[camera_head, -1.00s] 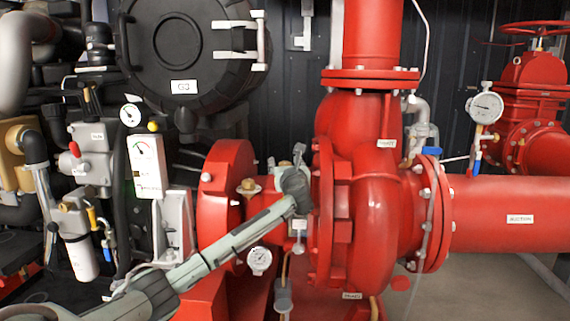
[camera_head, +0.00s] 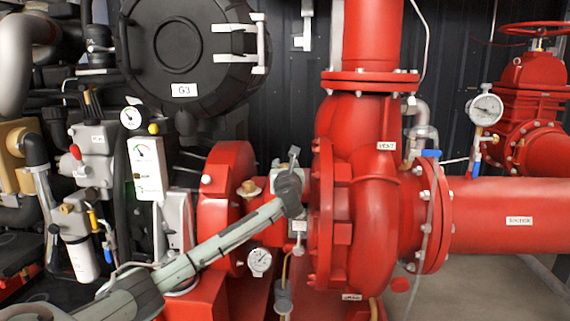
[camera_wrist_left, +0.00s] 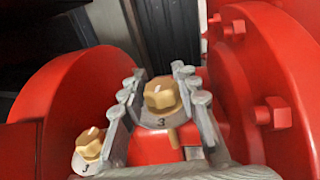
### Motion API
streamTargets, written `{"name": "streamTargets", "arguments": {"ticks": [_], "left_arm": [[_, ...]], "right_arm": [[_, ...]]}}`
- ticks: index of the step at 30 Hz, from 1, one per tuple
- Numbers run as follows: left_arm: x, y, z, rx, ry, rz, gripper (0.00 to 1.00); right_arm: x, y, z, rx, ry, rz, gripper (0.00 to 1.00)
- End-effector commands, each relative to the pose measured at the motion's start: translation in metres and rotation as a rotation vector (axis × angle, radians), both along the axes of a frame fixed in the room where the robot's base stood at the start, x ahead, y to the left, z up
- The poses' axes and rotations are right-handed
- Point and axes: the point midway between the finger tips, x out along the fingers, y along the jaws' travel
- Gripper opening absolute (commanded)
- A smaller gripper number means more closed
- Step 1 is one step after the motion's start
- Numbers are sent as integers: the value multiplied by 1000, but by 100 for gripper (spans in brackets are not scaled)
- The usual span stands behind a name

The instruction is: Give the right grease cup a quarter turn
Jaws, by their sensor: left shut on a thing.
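The right grease cup is a brass faceted cap (camera_wrist_left: 161,95) above a plate marked 3, in the middle of the left wrist view. My left gripper (camera_wrist_left: 160,76) has a finger on each side of it and is shut on it. In the head view my left gripper (camera_head: 287,164) reaches in from the lower left to the red housing between the flange and the pump, and hides this cup. The other brass grease cup (camera_wrist_left: 90,143) stands to the left on its own plate, and shows in the head view (camera_head: 250,188). My right gripper is not in view.
The red pump casing (camera_head: 368,190) stands close to the right of my left gripper. A red round flange (camera_head: 222,200) stands to the left, and a small dial gauge (camera_head: 259,261) hangs below. Bolts (camera_wrist_left: 272,113) stick out at the right in the wrist view.

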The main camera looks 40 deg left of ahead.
Motion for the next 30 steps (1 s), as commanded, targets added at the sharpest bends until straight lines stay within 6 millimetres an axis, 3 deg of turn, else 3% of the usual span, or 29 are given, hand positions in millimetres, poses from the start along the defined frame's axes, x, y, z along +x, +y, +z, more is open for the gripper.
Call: {"name": "streamTargets", "arguments": {"ticks": [5,9,21,30], "left_arm": [[-2,3,2,5,3,-128,1],[-1,3,1,5,3,-255,1],[0,3,1,1,2,-597,2],[0,1,1,0,0,-757,2]], "right_arm": [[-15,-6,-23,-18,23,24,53],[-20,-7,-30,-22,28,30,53],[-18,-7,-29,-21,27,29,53],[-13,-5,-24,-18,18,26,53]]}}
